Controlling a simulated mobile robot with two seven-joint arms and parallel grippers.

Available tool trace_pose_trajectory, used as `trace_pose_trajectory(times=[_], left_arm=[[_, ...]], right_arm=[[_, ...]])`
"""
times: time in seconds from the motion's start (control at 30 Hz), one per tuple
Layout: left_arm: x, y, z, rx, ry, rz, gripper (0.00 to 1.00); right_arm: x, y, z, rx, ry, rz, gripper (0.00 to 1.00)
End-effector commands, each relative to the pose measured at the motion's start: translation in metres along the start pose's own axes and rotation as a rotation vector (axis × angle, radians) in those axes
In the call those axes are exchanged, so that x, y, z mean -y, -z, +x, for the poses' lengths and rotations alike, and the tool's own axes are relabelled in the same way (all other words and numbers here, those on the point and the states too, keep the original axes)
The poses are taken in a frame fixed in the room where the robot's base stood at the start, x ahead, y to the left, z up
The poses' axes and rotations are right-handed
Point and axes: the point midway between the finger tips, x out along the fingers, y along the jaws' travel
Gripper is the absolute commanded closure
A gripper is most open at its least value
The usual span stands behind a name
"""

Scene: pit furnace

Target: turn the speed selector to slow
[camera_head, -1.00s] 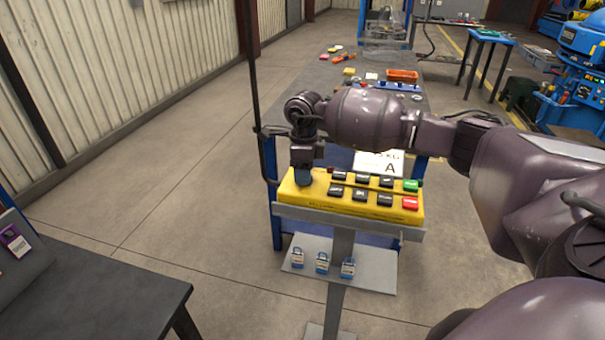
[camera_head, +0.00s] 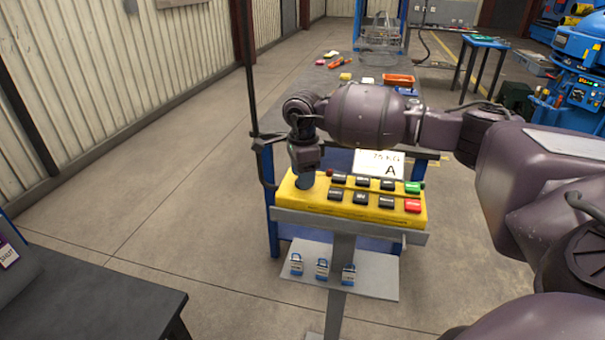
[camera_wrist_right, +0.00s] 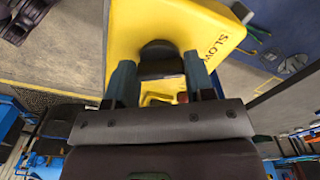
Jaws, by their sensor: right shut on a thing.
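The yellow control box (camera_head: 350,208) sits on a grey stand, with black, green and red buttons on its top. My right gripper (camera_head: 304,182) points down at the box's left end and hides the speed selector in the head view. In the right wrist view, the black selector knob (camera_wrist_right: 160,56) lies between the two blue-grey fingers of my right gripper (camera_wrist_right: 159,66), which is shut on it. The word SLOW (camera_wrist_right: 214,46) is printed on the yellow face (camera_wrist_right: 180,14) to the right of the knob. The knob's pointer direction cannot be made out. My left gripper is not in view.
A grey shelf (camera_head: 375,272) with several small padlocks is below the box. A workbench (camera_head: 300,100) with loose parts and a sign (camera_head: 378,165) marked A stand behind it. A dark table (camera_head: 95,300) is at the lower left. Floor between is clear.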

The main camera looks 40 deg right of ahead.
Motion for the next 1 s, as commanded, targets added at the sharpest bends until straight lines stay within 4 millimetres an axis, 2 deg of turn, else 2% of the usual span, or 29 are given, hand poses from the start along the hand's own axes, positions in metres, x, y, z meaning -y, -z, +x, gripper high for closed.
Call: trace_pose_trajectory(times=[0.2, 0.23, 0.4, 0.73, 0.87, 1.0], left_arm=[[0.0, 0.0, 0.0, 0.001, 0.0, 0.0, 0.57], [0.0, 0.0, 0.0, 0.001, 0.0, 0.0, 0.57], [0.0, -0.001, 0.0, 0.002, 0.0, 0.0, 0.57], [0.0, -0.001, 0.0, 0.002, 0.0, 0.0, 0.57], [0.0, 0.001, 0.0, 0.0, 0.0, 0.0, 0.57], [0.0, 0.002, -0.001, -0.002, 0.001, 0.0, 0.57]], right_arm=[[0.001, -0.001, -0.003, 0.002, 0.005, -0.002, 0.75], [0.001, -0.001, -0.003, 0.002, 0.005, -0.002, 0.48], [0.001, 0.0, -0.002, 0.001, 0.003, -0.001, 0.26], [0.001, 0.0, -0.005, 0.0, 0.003, 0.0, 0.26], [0.001, 0.0, -0.02, 0.001, 0.006, 0.0, 0.26], [0.001, 0.0, -0.046, 0.001, 0.007, 0.0, 0.26]])
